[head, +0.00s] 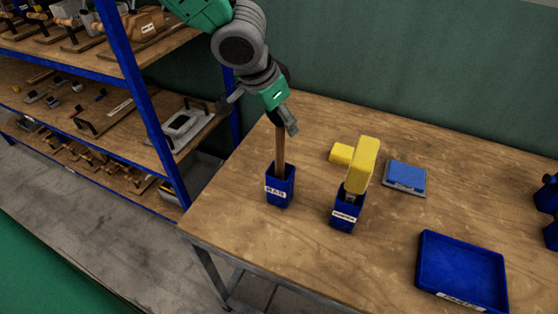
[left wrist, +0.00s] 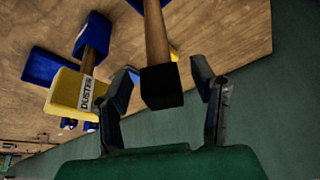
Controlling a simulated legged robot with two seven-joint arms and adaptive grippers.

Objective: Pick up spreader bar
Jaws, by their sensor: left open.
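The spreader bar (head: 280,147) is a wooden rod standing upright in a blue holder (head: 279,189) with a BAR label, near the table's left side. My left gripper (head: 282,124) is at the top of the rod, reaching down from above. In the left wrist view, the bar's black end (left wrist: 161,87) and wooden shaft lie between the two spread fingers of the gripper (left wrist: 164,90). A gap shows on each side, so the fingers look apart from the bar. The bar's lower end is hidden in the holder. My right gripper is not in view.
A yellow duster (head: 363,163) stands in a second blue holder (head: 346,211) close to the right. Behind are a yellow block (head: 341,153) and a blue-topped pad (head: 406,176). A blue tray (head: 461,270) lies front right. A loaded shelf with a blue post (head: 140,95) stands left.

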